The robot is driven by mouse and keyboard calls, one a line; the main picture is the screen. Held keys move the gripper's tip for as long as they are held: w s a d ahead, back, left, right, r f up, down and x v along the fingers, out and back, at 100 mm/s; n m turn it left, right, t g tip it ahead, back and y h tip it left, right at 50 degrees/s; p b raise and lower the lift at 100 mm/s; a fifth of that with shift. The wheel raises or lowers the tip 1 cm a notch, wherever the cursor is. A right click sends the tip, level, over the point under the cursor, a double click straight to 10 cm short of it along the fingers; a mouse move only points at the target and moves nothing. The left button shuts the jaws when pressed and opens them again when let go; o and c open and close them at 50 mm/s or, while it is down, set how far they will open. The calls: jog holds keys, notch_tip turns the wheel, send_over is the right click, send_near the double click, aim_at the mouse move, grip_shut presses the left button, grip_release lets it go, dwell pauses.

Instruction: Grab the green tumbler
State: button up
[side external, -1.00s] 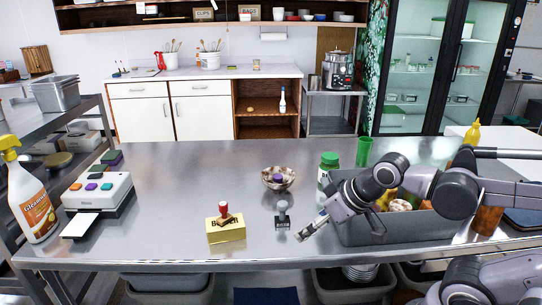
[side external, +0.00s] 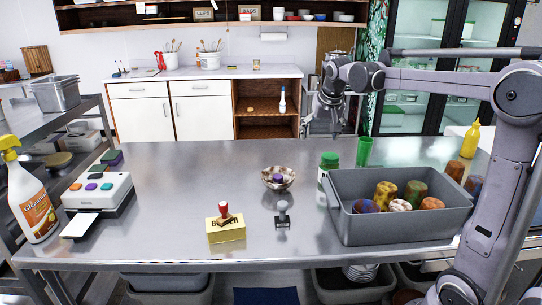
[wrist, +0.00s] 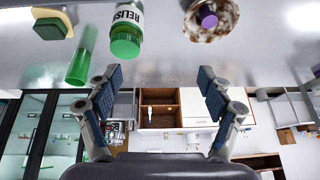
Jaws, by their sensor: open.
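The green tumbler (side external: 364,152) stands upright on the steel table, just behind the grey bin and to the right of the green-capped jar. In the wrist view the green tumbler (wrist: 81,56) shows at the upper left, outside the jaws. My gripper (side external: 334,132) hangs above the back edge of the table, behind and to the left of the tumbler. In the wrist view my gripper (wrist: 158,78) has its two fingers spread wide with nothing between them.
The green-capped relish jar (side external: 328,168) stands close to the tumbler's left. The grey bin (side external: 375,232) holds several patterned cups. A bowl (side external: 289,181) with a purple item is further left. A yellow bottle (side external: 470,141) is at right. The table's middle left is clear.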

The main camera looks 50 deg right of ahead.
jog(key=w+d+f+m+g, duration=0.2)
jog(key=d+m, duration=0.2)
jog(key=d, duration=1.2)
jog(key=m+g+h, duration=0.1)
jog(key=m+g, duration=0.1)
jog(key=m, duration=0.2)
send_over(365, 149)
jog(key=a, duration=0.2)
notch_tip(365, 149, down, 5)
jog(key=shift+w+d+x, duration=0.1)
jog(key=shift+w+x, duration=0.05)
jog(key=shift+x, duration=1.7)
jog(key=shift+w+d+x, duration=0.1)
jog(key=shift+w+x, duration=0.05)
jog(key=shift+x, duration=1.7)
jog(key=shift+w+x, duration=0.15)
jog(key=shift+x, duration=1.7)
jog(key=shift+r, duration=0.1)
jog(key=c, duration=1.3)
